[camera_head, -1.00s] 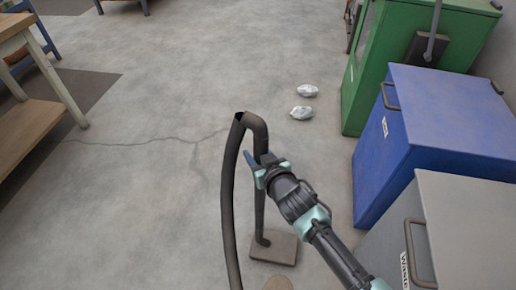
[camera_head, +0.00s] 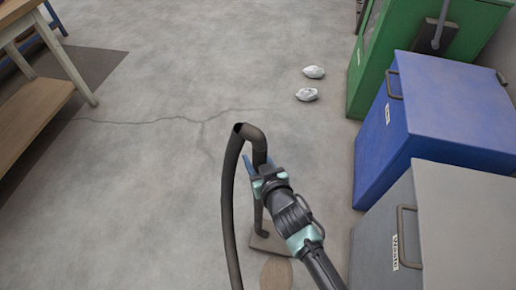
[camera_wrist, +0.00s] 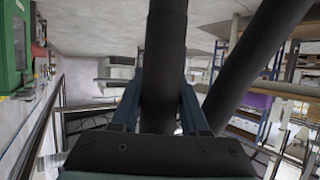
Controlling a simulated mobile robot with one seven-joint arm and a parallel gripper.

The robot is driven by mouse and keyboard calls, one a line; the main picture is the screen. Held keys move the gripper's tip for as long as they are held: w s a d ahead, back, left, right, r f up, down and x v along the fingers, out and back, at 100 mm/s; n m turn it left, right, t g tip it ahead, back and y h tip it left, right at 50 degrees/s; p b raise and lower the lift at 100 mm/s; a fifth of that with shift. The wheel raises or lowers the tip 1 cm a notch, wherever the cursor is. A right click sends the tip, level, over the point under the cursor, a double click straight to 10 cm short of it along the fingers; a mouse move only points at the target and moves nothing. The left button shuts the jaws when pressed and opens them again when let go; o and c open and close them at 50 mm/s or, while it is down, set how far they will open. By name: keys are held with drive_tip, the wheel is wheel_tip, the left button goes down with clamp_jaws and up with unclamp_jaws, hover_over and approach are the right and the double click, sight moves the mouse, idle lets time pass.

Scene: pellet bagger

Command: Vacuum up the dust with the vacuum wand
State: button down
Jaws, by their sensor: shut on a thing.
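The vacuum wand (camera_head: 259,150) is a dark tube, bent over at the top, with a dark hose (camera_head: 228,215) hanging on its left. My gripper (camera_head: 262,171) is shut around its upright tube, below the bend. In the wrist view the dark tube (camera_wrist: 163,70) stands between the two blue fingers. The wand's lower end is at a flat grey-brown plate (camera_head: 285,247) on the floor; I cannot tell whether it touches. A round brownish patch (camera_head: 276,274), possibly the dust, lies on the floor just nearer than the plate, partly beside my arm.
A grey bin (camera_head: 465,225), a blue bin (camera_head: 445,105) and a green machine (camera_head: 372,75) line the right side. Two whitish lumps (camera_head: 313,72) (camera_head: 307,94) lie before the machine. A wooden table (camera_head: 35,125) stands at left. The cracked floor between is open.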

drive_tip(key=s+a+p, duration=0.3)
drive_tip(key=s+p, duration=0.4)
drive_tip(key=s, duration=0.4)
drive_tip(key=s+a+p, duration=0.4)
drive_tip(key=s+p, duration=0.3)
drive_tip(key=s, duration=0.5)
drive_tip(key=shift+s+a+r, duration=0.15)
drive_tip(key=shift+a, duration=0.15)
idle(1.3)
idle(0.4)
drive_tip(key=shift+a, duration=0.1)
drive_tip(key=w+a+r+b, duration=0.1)
drive_tip(key=w+a, duration=0.1)
drive_tip(key=a, duration=0.6)
drive_tip(key=w+a+r+b, duration=0.1)
drive_tip(key=w+a, duration=0.2)
drive_tip(key=a, duration=0.6)
drive_tip(key=shift+w, duration=0.2)
drive_tip(key=shift+d, duration=0.1)
idle(0.4)
